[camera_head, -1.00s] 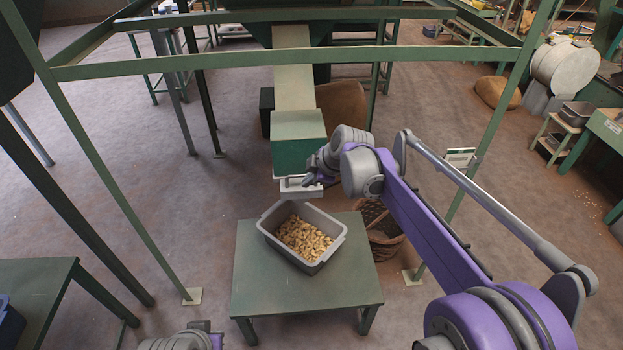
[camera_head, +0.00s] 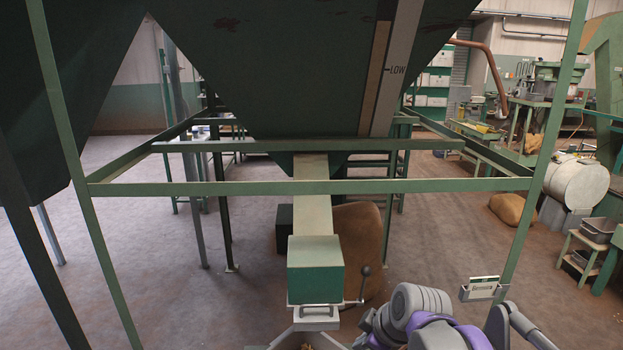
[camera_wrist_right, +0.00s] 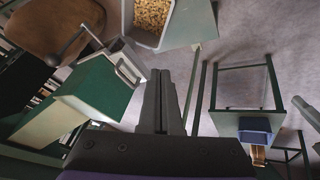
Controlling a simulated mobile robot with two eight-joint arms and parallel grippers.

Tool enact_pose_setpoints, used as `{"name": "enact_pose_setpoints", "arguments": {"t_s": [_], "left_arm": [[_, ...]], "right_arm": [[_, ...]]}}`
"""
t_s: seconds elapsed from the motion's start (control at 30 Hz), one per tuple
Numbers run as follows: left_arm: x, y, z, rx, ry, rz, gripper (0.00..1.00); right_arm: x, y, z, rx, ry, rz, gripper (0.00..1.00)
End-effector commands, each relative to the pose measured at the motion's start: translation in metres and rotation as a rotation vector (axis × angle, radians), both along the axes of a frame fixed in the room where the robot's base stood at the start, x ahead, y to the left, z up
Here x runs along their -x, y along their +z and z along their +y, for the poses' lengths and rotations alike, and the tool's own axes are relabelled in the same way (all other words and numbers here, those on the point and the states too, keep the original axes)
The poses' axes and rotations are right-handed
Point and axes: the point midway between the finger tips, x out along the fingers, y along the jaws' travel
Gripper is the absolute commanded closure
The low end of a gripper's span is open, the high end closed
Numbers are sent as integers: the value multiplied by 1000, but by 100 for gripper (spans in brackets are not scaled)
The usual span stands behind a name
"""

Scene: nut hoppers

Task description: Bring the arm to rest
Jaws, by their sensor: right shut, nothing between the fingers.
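My right gripper (camera_head: 368,320) is low in the head view, just right of the green chute outlet (camera_head: 315,270), largely hidden by its own arm. In the right wrist view its two fingers (camera_wrist_right: 163,95) lie together, shut and empty. A lever with a dark knob (camera_head: 366,271) stands up at the right of the outlet, apart from the fingers in the wrist view. The grey bin (camera_head: 282,340) is mostly cut off at the bottom edge. In the wrist view the bin (camera_wrist_right: 128,18) holds many tan nuts (camera_wrist_right: 152,14). My left gripper is not in view.
A green frame with a crossbar (camera_head: 250,187) surrounds the hopper (camera_head: 290,70), which is marked LOW. A small sign (camera_head: 482,288) hangs on the right post. A brown sack (camera_head: 357,250) stands behind the outlet. A blue container (camera_wrist_right: 255,129) shows in the wrist view.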

Motion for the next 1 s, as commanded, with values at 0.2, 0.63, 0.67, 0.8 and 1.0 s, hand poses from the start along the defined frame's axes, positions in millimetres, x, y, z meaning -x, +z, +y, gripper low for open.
{"name": "enact_pose_setpoints", "arguments": {"t_s": [0.2, 0.63, 0.67, 0.8, 1.0], "left_arm": [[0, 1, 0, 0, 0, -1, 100], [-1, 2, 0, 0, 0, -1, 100], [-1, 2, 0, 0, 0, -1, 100], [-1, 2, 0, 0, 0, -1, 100], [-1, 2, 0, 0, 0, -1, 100]], "right_arm": [[111, -52, -37, -93, -465, 89, 100], [217, -128, -72, -225, -973, 119, 100], [218, -129, -72, -226, -978, 118, 100], [218, -129, -72, -228, -980, 119, 100], [217, -128, -72, -228, -979, 120, 100]]}}
